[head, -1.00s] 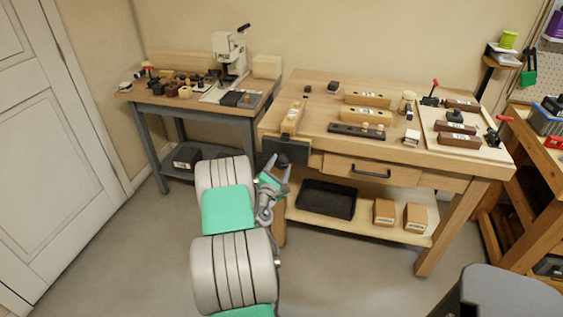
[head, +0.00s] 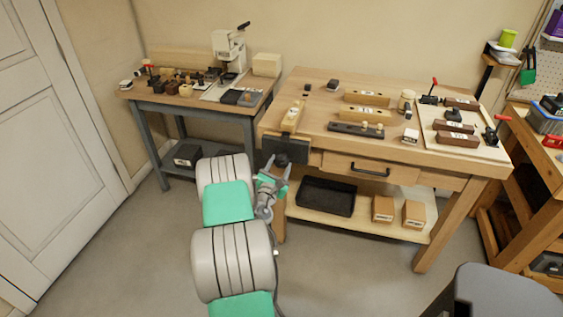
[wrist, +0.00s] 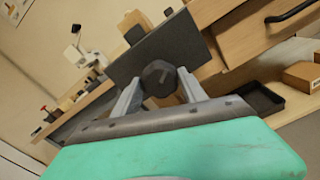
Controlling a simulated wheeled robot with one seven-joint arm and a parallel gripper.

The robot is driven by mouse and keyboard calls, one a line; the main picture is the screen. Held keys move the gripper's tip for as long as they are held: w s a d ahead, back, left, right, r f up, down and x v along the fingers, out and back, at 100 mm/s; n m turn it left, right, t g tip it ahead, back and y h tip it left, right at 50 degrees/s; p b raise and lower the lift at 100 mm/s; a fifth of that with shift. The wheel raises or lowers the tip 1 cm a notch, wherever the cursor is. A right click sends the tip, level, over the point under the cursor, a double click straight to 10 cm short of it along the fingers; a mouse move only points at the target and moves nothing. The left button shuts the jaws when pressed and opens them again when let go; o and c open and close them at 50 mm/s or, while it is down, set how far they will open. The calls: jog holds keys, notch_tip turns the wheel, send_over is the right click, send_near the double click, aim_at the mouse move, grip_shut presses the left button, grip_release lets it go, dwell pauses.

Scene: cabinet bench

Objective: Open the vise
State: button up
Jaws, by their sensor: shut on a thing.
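The vise (head: 286,150) is a dark plate on the left front corner of the wooden workbench. In the wrist view its dark jaw plate (wrist: 192,42) fills the upper middle, with a dark faceted knob (wrist: 159,77) in front of it. My gripper (head: 276,168) is at the front of the vise. In the wrist view my gripper (wrist: 160,88) has one finger on each side of the knob and is shut on it. The gap between the vise jaw and the bench is hard to make out.
The workbench (head: 310,88) carries wooden blocks (head: 367,97) and a board with clamps (head: 435,142). A drawer with a dark handle (head: 370,171) is right of the vise. A black tray (head: 326,196) lies on the shelf below. A second table (head: 190,105) stands left.

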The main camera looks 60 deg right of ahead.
jog(key=shift+r, duration=0.15)
jog(key=shift+n+p, duration=0.7)
jog(key=shift+n, duration=0.7)
jog(key=shift+r+n+p, duration=0.1)
jog(key=shift+n+p, duration=0.35)
jog(key=shift+n, duration=0.15)
jog(key=shift+w+n, duration=0.1)
jog(key=shift+n, duration=0.6)
jog(key=o, duration=1)
jog(key=shift+a, duration=0.1)
jog(key=shift+c, duration=0.2)
jog(key=shift+o, duration=1.2)
jog(key=shift+a+f, duration=0.1)
jog(key=shift+f, duration=0.15)
